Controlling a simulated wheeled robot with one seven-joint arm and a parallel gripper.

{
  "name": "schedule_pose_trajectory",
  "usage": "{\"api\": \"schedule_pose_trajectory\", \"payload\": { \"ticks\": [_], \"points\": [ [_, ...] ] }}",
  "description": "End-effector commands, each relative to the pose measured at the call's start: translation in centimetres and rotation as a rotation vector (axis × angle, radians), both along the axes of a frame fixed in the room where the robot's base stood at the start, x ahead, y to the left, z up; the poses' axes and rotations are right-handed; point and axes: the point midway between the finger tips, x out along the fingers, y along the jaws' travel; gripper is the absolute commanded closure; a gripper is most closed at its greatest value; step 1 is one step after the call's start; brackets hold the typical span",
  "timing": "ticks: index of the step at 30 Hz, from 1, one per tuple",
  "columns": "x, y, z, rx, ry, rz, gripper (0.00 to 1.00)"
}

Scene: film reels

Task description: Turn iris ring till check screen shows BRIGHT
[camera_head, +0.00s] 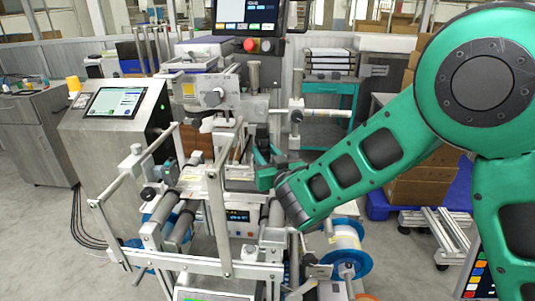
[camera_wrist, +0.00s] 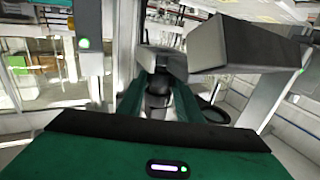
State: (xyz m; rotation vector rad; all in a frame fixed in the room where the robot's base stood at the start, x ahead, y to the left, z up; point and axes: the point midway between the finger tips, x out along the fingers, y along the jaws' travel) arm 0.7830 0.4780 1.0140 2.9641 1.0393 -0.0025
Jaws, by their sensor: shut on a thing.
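My gripper (camera_head: 262,165) reaches in from the right to the middle of the reel machine. In the wrist view its two green fingers (camera_wrist: 158,103) are closed around a dark round part (camera_wrist: 157,88) under a grey block (camera_wrist: 165,62). I cannot tell whether this part is the iris ring; the fingers hide much of it. Several screens show in the head view: one on the grey cabinet (camera_head: 115,102), one at the top (camera_head: 247,12), and a small display (camera_head: 238,216) low on the machine. None clearly reads BRIGHT; the lettering is too small.
The machine's metal frame bars (camera_head: 218,205) stand close around my gripper. A blue-rimmed reel (camera_head: 347,250) is at lower right. A larger grey block (camera_wrist: 245,45) overhangs in the wrist view. Brown boxes (camera_head: 425,185) stand behind my arm. Open floor lies at left.

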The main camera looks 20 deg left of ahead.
Motion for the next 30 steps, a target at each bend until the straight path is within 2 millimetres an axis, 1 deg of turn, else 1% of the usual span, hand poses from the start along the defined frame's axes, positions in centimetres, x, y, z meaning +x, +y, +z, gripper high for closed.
{"api": "schedule_pose_trajectory", "payload": {
  "ticks": [3, 17, 18, 20, 21, 30],
  "points": [
    [0.27, -0.40, -0.19, -0.003, 0.003, 0.016, 0.90],
    [0.28, -0.59, -0.13, -0.004, 0.000, 0.033, 0.90],
    [0.29, -0.61, -0.13, -0.004, 0.000, 0.033, 0.66],
    [0.29, -0.61, -0.12, -0.003, -0.001, 0.033, 0.51],
    [0.28, -0.58, -0.10, -0.003, -0.001, 0.033, 0.49],
    [0.06, -0.51, 0.01, 0.000, -0.001, 0.036, 0.49]
  ]
}}
